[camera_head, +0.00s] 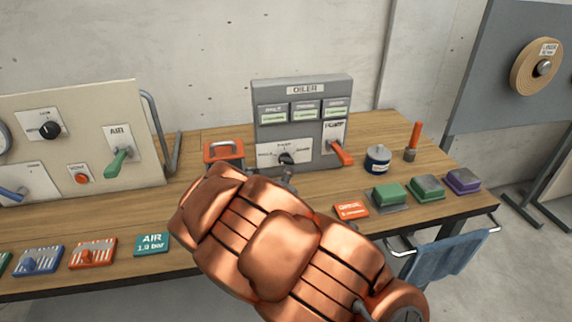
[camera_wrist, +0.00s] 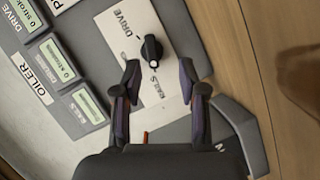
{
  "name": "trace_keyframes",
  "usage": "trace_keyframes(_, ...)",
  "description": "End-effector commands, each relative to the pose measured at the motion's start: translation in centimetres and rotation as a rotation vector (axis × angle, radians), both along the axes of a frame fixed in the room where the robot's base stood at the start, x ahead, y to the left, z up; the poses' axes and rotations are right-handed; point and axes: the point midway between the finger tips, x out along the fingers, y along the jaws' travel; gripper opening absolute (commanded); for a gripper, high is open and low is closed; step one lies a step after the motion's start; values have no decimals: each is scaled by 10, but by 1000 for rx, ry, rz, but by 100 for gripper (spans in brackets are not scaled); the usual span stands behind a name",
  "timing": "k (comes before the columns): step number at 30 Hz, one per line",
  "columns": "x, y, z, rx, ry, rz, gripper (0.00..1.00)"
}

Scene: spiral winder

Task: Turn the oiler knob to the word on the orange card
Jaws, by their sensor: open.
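The grey oiler box (camera_head: 303,95) stands at the back of the bench, with several small displays above a white dial plate (camera_head: 266,154). Its black knob (camera_head: 287,158) also shows in the wrist view (camera_wrist: 151,48), with words around it including DRIVE. A small white mark shows on the knob's lower side there; which word it marks I cannot tell. My gripper (camera_wrist: 160,75) is open and empty, its fingertips just short of the knob, apparently not touching. My copper arm hides most of the gripper in the head view. The orange card (camera_head: 351,210) lies right of my arm; its word is too small to read.
An orange-handled pump lever (camera_head: 340,152) juts from the oiler's right. A dark blue can (camera_head: 378,160) and green blocks (camera_head: 389,196) stand farther right. An orange-handled box (camera_head: 223,152) stands left of the oiler. A teal AIR card (camera_head: 152,244) lies near the front edge.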

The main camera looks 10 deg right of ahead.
Motion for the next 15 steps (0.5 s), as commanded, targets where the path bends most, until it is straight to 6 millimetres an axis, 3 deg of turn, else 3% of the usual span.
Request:
trace_keyframes(7, 7, 6, 7, -117, -67, 24, 42)
trace_keyframes(15, 26, -3, 5, -123, -67, 21, 42)
